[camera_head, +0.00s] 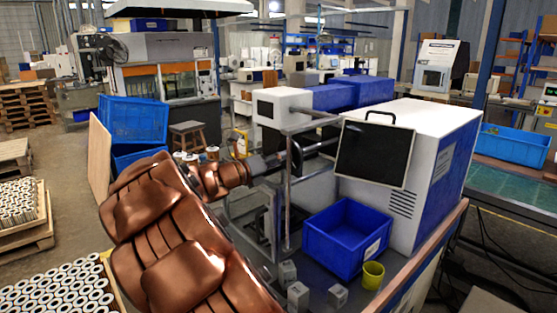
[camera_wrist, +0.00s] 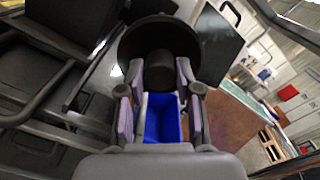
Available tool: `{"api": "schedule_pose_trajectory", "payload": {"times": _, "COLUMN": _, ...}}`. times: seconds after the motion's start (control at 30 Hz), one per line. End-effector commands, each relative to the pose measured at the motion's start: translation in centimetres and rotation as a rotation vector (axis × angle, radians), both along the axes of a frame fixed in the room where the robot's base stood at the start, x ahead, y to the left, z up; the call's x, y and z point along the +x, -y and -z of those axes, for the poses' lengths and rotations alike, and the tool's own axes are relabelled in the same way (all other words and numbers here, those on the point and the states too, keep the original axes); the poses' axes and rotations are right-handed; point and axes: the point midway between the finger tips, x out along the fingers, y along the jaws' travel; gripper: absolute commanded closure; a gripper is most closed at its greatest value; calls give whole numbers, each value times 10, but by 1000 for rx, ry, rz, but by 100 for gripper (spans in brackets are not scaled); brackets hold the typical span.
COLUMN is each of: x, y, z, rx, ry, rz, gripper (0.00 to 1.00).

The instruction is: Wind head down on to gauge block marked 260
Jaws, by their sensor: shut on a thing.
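In the wrist view my gripper (camera_wrist: 159,78) has its two pads on either side of a dark rounded handle (camera_wrist: 158,66). The handle stands in front of a black round wheel (camera_wrist: 130,44). In the head view my gripper (camera_head: 272,163) is at the machine's left side, beside a vertical post; its fingers and the handle are small and partly hidden there. Grey gauge blocks stand on the machine's bed: one at the back (camera_head: 287,272), one in front (camera_head: 298,294) and one to the right (camera_head: 337,296). I cannot read any marking, and I cannot make out the head clearly.
A blue bin (camera_head: 321,245) and a yellow cup (camera_head: 373,275) stand on the bed right of the blocks. A black screen (camera_head: 374,154) hangs near my gripper. The white and blue machine housing (camera_head: 433,150) is behind. Pallets of cartridges (camera_head: 60,288) lie at left.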

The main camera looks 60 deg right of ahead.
Motion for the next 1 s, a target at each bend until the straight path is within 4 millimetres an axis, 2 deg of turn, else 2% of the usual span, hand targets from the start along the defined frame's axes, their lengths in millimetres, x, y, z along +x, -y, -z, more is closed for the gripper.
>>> {"api": "schedule_pose_trajectory", "payload": {"times": 0.27, "x": 0, "y": 0, "z": 0, "rx": -44, "ry": 154, "rz": -1, "gripper": 100}}
{"api": "schedule_pose_trajectory", "payload": {"times": 1.0, "x": -1, "y": 0, "z": 4, "rx": -231, "ry": 826, "rz": 0, "gripper": 100}}
